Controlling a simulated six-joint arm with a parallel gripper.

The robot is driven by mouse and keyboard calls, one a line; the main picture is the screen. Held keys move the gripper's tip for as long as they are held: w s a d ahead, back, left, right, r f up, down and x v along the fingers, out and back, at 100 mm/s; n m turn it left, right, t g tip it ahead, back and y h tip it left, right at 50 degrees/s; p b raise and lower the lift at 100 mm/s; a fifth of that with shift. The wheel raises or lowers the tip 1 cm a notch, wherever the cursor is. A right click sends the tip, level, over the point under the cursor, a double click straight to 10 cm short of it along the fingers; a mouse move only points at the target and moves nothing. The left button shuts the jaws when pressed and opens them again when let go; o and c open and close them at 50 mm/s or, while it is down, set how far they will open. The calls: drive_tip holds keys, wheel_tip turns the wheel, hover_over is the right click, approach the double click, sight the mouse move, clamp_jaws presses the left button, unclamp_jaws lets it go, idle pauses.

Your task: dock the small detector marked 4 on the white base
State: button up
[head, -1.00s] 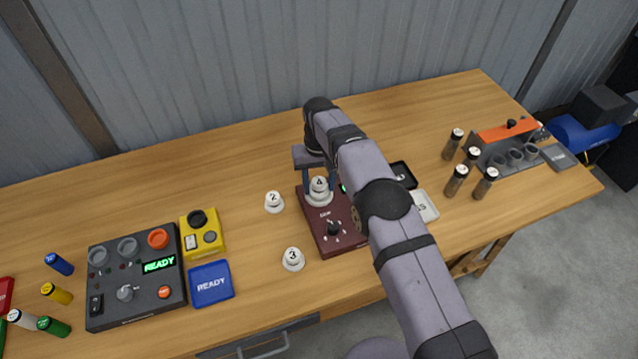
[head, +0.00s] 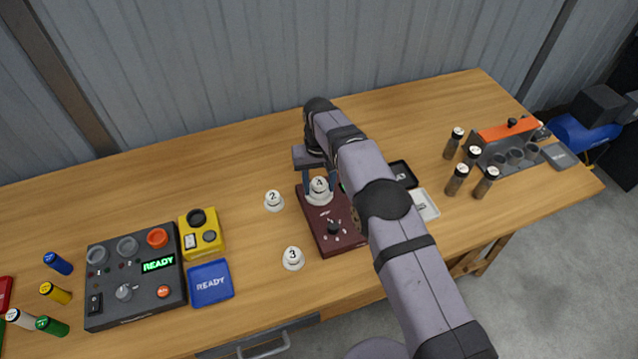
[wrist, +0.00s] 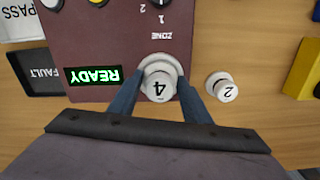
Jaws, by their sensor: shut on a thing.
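The small detector marked 4 (head: 319,184) is upright on or just over the white base (head: 321,199) on the dark red panel (head: 325,228). In the wrist view the detector (wrist: 159,87) sits within the ring of the white base (wrist: 158,62); I cannot tell whether it is fully seated. My gripper (wrist: 160,97) is shut on the detector, one finger on each side. The panel's display reads READY (wrist: 93,78) in green. Part of the panel is hidden behind my arm in the head view.
Detectors marked 2 (head: 274,201) and 3 (head: 293,258) stand left of the panel. A black FAULT plate (head: 403,174) and a white plate (head: 425,204) lie to its right. A dark control box (head: 136,277) is at left. Bare table lies behind the panel.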

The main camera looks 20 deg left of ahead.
drive_tip(key=shift+r, duration=0.2)
drive_tip(key=shift+r, duration=0.35)
drive_tip(key=shift+r+p, duration=0.25)
drive_tip(key=shift+p, duration=0.1)
drive_tip(key=shift+f+b, duration=0.6)
drive_tip(key=shift+f, duration=0.25)
idle(0.9)
drive_tip(key=shift+r+p, duration=0.45)
drive_tip(key=shift+r, duration=0.4)
drive_tip(key=shift+f+b, duration=0.55)
drive_tip(key=shift+f, duration=0.3)
idle(1.0)
drive_tip(key=o, duration=0.8)
drive_tip(key=shift+r, duration=0.1)
